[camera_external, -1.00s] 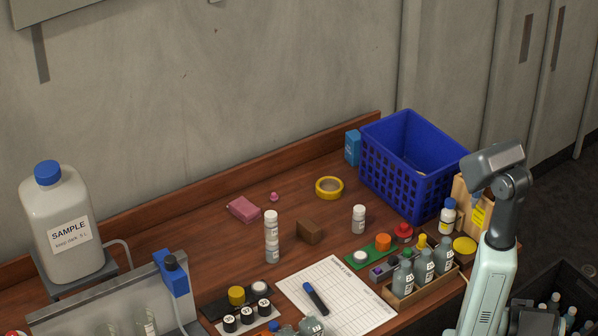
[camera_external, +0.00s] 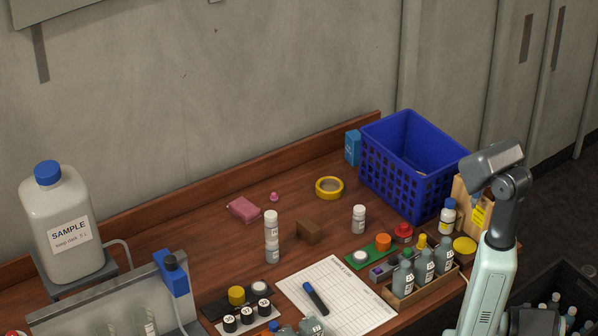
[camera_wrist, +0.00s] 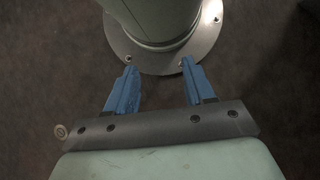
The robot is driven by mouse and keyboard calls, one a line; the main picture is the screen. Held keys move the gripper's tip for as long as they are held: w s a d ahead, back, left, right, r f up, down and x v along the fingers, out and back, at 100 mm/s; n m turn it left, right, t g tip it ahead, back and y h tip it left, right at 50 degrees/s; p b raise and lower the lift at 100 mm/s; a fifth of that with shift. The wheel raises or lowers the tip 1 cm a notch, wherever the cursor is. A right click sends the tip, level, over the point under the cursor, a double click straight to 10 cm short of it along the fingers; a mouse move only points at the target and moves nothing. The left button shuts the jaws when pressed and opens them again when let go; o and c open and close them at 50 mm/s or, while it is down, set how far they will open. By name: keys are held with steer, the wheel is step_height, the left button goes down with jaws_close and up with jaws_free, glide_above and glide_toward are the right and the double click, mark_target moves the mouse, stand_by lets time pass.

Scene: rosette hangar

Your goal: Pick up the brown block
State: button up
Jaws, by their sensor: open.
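The brown block (camera_external: 309,231) lies on the wooden table (camera_external: 215,262) near its middle, right of a stack of white-capped vials (camera_external: 271,238). My gripper shows in the wrist view (camera_wrist: 160,82) with two blue fingers spread apart and nothing between them. In the external view my arm stands at the right, and the gripper end is mostly hidden behind the wrist, well away from the block. The wrist view shows my own round base and dark floor, not the block.
A blue basket (camera_external: 372,180) stands at the back right. A paper sheet with a marker (camera_external: 316,298) lies in front. A bottle rack (camera_external: 420,285) sits near my arm.

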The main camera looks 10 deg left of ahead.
steer(key=shift+o, duration=1.1)
